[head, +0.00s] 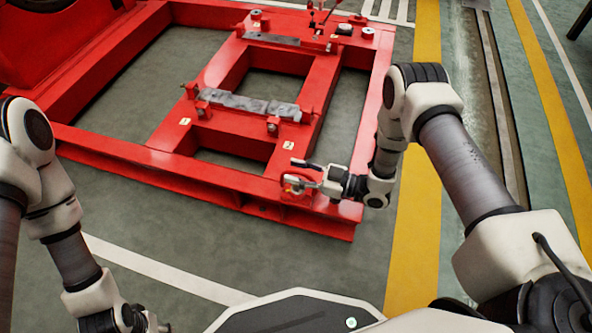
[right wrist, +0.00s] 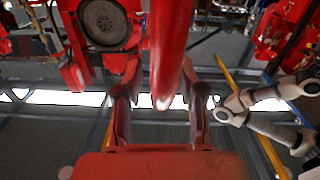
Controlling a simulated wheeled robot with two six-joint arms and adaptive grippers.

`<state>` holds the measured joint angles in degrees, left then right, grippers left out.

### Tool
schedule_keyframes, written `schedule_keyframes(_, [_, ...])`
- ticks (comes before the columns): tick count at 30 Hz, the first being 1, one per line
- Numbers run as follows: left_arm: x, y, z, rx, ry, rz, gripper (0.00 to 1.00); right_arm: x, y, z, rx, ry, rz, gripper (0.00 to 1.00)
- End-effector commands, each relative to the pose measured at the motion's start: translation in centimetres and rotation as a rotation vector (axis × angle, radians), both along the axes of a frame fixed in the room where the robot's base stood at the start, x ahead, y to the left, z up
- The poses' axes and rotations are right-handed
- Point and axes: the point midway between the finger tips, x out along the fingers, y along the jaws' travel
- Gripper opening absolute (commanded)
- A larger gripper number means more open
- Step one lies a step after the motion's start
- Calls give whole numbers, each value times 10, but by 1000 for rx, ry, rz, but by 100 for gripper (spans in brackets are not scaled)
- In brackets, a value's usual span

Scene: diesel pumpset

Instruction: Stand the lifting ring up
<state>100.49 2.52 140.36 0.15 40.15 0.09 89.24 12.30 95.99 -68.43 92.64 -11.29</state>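The red lifting ring (head: 296,189) is at the near right corner of the red pumpset frame, small and partly hidden by my right gripper. I cannot tell clearly whether it lies flat or is tilted. My right gripper (head: 290,171) is at the ring, its two fingers spread apart. In the right wrist view, a red bar (right wrist: 171,50), apparently part of the ring, runs between the spread fingers (right wrist: 162,103), with gaps visible beside it. My left gripper (head: 155,325) is at the bottom left edge, away from the frame, and its fingers are barely visible.
The red base frame (head: 210,180) fills the middle and has open bays and raised crossbars. Grey shim plates (head: 240,103) lie across a crossbar. Small fittings stand on the far rail. The grey floor in front of the frame is clear, and a yellow floor stripe (head: 415,230) runs on the right.

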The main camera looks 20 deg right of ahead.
Motion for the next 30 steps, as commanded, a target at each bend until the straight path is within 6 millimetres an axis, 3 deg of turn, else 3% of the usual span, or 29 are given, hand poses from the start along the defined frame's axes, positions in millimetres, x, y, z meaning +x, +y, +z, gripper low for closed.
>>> schedule_keyframes(15, [0, 0, 0, 0, 0, 0, 46, -60, -91, 0, 0, 1, -5, 39])
schedule_keyframes(30, [0, 0, 0, 0, 0, 0, 46, -65, -97, 0, 0, 0, -1, 39])
